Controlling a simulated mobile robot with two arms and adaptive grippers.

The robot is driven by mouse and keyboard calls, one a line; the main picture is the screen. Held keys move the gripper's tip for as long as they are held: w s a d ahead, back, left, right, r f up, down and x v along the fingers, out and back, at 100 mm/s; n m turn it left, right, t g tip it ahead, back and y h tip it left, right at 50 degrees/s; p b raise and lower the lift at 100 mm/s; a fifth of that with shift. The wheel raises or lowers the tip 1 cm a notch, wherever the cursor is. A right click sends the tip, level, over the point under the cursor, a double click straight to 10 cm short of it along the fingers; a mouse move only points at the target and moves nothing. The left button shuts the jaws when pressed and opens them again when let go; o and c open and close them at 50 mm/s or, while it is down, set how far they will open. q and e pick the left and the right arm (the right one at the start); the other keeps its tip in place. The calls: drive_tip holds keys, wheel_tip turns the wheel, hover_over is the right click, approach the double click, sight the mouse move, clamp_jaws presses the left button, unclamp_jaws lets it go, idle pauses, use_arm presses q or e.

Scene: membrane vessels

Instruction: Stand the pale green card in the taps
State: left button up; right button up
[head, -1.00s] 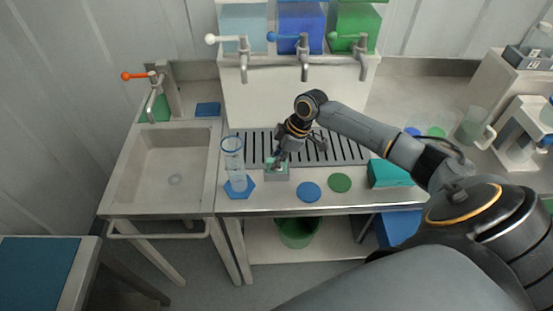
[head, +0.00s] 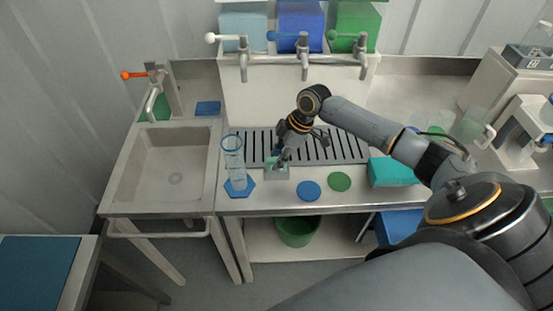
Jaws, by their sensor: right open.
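A small pale green piece (head: 277,168), which looks like the card or its block, is at the front of the counter, just before the drip grate. My right gripper (head: 279,160) is right above it, pointing down, with its jaws open. The fingers cover part of the piece, so I cannot tell whether they touch it. The taps (head: 304,62) are a row of three on a white stand, with white, blue and green levers. My left gripper is not in view.
A tall clear cylinder (head: 234,161) stands on a blue hexagonal mat (head: 240,191) close left of my right gripper. Blue (head: 308,191) and green (head: 339,182) discs and a teal box (head: 393,172) lie to the right. A sink (head: 168,165) is at left.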

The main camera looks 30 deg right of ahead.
drive_tip(key=v, duration=1)
drive_tip(key=shift+r, duration=0.25)
